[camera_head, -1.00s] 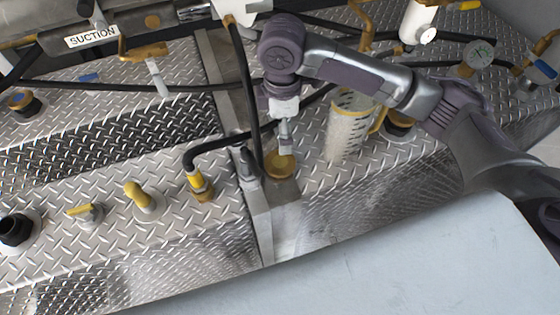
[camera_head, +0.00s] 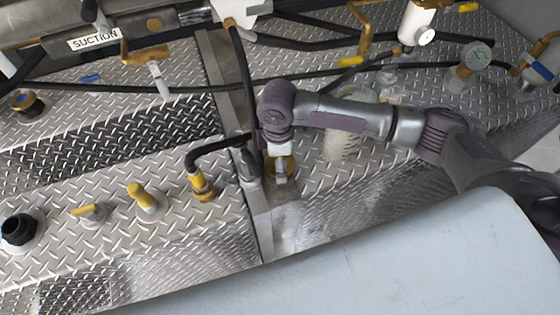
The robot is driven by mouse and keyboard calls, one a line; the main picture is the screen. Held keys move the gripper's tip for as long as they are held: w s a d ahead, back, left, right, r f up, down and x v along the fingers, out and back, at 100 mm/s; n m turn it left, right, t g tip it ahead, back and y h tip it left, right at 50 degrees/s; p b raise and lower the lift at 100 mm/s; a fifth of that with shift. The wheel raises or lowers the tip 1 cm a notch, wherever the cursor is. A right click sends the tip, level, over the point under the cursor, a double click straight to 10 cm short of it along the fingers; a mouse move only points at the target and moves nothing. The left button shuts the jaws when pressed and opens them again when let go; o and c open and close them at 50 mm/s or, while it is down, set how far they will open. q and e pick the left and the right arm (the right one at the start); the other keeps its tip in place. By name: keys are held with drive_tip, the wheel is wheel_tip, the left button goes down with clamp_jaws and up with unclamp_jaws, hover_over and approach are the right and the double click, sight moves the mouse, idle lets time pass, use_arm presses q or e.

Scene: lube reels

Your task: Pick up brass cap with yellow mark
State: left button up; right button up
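A round brass-yellow cap (camera_head: 291,167) sits on the metal deck right of the upright divider. My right gripper (camera_head: 281,178) points down at it and covers much of it. I cannot tell whether the fingers are around the cap or just above it, nor how far apart they are. Another brass cap with a dark base (camera_head: 26,102) stands at the far left of the deck. My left gripper is not in view.
A black hose with a yellow-collared fitting (camera_head: 200,186) stands left of my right gripper. A clear measuring jug (camera_head: 343,143) is partly hidden behind my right arm. Yellow-handled valves (camera_head: 143,196) stand at left. A pale flat surface (camera_head: 360,265) fills the front.

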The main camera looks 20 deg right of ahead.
drive_tip(key=c, duration=1.1)
